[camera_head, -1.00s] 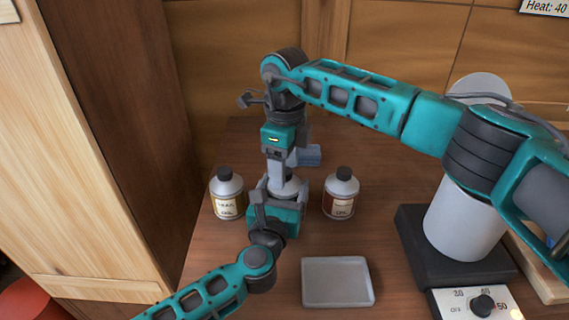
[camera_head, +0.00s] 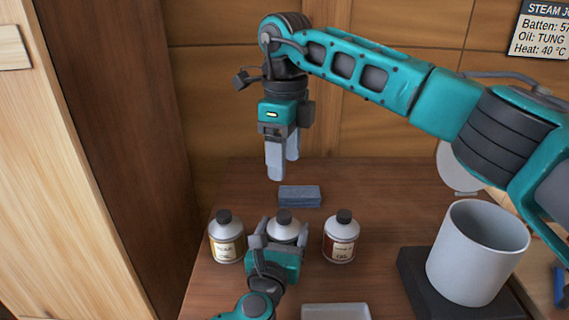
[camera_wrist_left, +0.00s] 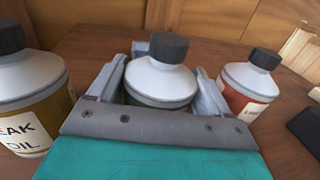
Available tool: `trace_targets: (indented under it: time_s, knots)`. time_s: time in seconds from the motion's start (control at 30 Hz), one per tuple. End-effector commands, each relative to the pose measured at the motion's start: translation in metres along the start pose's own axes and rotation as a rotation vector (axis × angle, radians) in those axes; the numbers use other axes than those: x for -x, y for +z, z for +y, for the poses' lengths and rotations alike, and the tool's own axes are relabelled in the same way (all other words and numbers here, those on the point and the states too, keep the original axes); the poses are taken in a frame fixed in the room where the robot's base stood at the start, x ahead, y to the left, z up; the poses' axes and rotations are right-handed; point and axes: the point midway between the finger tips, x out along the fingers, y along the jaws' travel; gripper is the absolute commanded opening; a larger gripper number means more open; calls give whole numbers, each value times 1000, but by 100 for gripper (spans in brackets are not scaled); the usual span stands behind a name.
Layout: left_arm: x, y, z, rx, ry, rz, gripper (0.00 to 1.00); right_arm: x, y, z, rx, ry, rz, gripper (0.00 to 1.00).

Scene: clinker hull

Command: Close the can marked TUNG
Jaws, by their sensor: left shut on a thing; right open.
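Three silver cans with black caps stand in a row on the bench. The middle can (camera_head: 285,231) has its cap (camera_head: 284,216) on top, and its label is hidden by my gripper. My left gripper (camera_head: 274,244) is shut around the middle can's body. In the left wrist view the fingers flank this can (camera_wrist_left: 158,82), with a sliver of green label and the black cap (camera_wrist_left: 168,47) seated on its neck. My right gripper (camera_head: 281,168) is open and empty, pointing down above and behind the can.
The left can (camera_head: 226,240) has a yellowish label, reading "EAK OIL" in the wrist view; the right can (camera_head: 341,238) has a red one. A blue-grey block (camera_head: 299,196) lies behind. A clear tray (camera_head: 336,312) is in front, a grey pot (camera_head: 478,252) at right.

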Motion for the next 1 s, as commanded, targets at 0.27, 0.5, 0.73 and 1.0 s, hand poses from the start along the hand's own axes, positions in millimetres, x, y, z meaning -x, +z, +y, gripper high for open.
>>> trace_targets:
  time_s: [0.27,0.5,0.73,1.0]
  knots:
    - [1,-6,1,-5,1,10,87,-1,0,0,0,0,0,63]
    - [1,-5,0,-5,0,10,100,-1,0,0,1,0,0,63]
    - [7,-5,0,-3,0,9,100,0,0,0,1,0,0,63]
    - [50,-3,0,2,-1,7,100,2,0,0,0,0,0,63]
